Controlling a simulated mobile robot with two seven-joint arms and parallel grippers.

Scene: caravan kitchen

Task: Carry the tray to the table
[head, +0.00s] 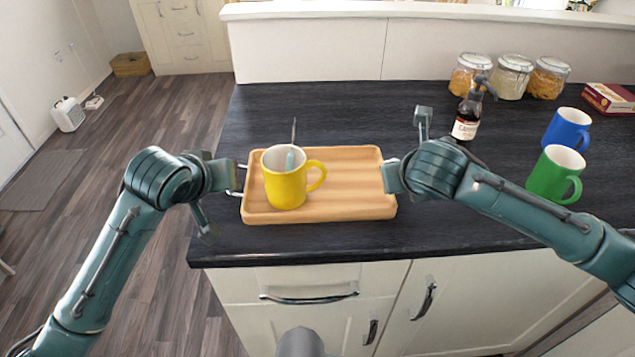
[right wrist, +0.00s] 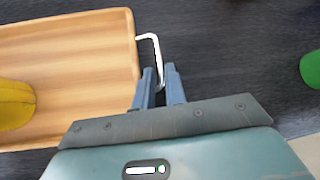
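The wooden tray (head: 345,203) lies flat on the dark counter, with a metal handle at each short end. A yellow mug (head: 285,190) stands upright on its left half, with a thin utensil (head: 291,158) leaning in it. My left gripper (head: 238,178) is at the tray's left handle; its fingers are too hidden to tell whether they are closed. My right gripper (head: 388,176) is at the right handle. In the right wrist view, its two fingers (right wrist: 160,75) are close together on either side of the white-looking handle (right wrist: 157,50), seemingly shut on it.
To the right on the counter (head: 330,115) stand a dark bottle (head: 466,125), a green mug (head: 555,175), a blue mug (head: 567,130), several jars (head: 511,78) and a red box (head: 610,98). Open wooden floor (head: 165,125) lies left of the counter.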

